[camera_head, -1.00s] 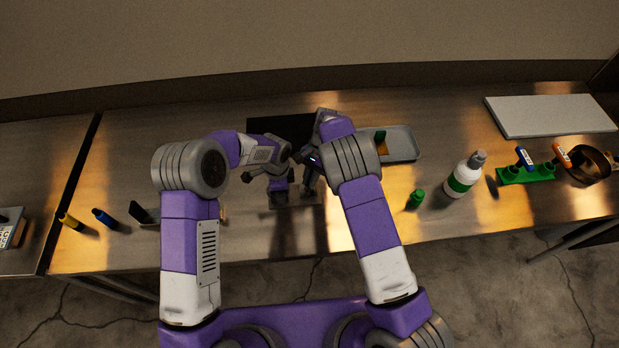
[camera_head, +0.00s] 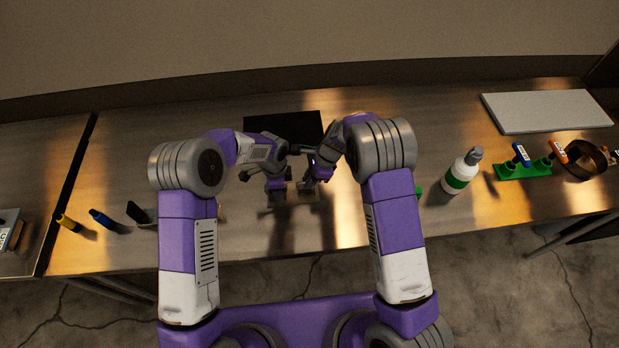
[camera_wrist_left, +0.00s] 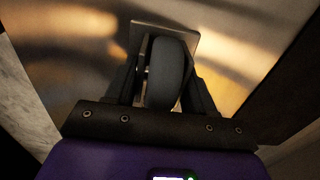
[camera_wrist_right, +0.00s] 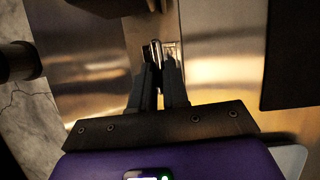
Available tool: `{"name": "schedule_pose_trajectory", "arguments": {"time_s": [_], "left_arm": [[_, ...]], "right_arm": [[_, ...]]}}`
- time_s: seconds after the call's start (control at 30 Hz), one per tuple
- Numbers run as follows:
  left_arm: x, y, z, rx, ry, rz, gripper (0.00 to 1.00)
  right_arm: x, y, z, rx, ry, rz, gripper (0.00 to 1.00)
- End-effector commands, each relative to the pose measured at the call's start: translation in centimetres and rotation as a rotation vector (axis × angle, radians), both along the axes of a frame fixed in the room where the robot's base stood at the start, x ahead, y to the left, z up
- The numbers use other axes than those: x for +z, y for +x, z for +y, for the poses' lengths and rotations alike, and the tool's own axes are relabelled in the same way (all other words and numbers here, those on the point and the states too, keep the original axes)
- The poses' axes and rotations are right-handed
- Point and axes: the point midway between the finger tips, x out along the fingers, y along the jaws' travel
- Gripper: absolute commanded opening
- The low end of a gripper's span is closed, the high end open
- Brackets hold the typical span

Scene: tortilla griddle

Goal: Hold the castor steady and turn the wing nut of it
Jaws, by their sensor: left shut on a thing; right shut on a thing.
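The castor shows in the left wrist view as a dark wheel (camera_wrist_left: 168,72) with a flat metal plate (camera_wrist_left: 138,34) beyond it. My left gripper (camera_wrist_left: 163,85) is shut on the castor, one finger on each side of the wheel. My right gripper (camera_wrist_right: 160,68) is shut on a small shiny metal piece (camera_wrist_right: 156,50), which looks like the wing nut; its shape is mostly hidden between the fingers. In the head view both grippers are close together over the middle of the table, and the castor is largely hidden by them.
A dark panel (camera_head: 285,125) lies behind the grippers. A white bottle (camera_head: 462,172), a green rack (camera_head: 523,170) and a pale board (camera_head: 548,111) are at the right. Yellow (camera_head: 68,222) and blue (camera_head: 101,217) pieces are at the left. The table's front is mostly bare.

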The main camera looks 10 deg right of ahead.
Motion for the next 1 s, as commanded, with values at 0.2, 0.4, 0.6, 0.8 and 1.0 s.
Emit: {"name": "schedule_pose_trajectory", "arguments": {"time_s": [0.2, 0.4, 0.6, 0.8, 1.0], "left_arm": [[-0.06, -0.03, 0.10, 0.002, 0.001, 0.002, 0.24], [-0.07, -0.03, 0.12, 0.002, 0.002, 0.002, 0.24], [-0.07, -0.02, 0.13, 0.003, 0.002, 0.002, 0.24], [-0.07, -0.01, 0.14, 0.003, 0.002, 0.002, 0.24], [-0.07, -0.02, 0.13, 0.003, 0.002, 0.001, 0.24]], "right_arm": [[-0.10, -0.12, -0.14, -0.052, -0.002, 0.002, 0.00], [-0.11, -0.15, -0.15, -0.064, -0.002, 0.003, 0.00], [-0.13, -0.17, -0.16, -0.063, -0.002, 0.003, 0.00], [-0.11, -0.16, -0.15, -0.063, -0.002, 0.003, 0.34], [-0.06, -0.13, -0.07, -0.062, -0.001, 0.002, 0.40]]}}
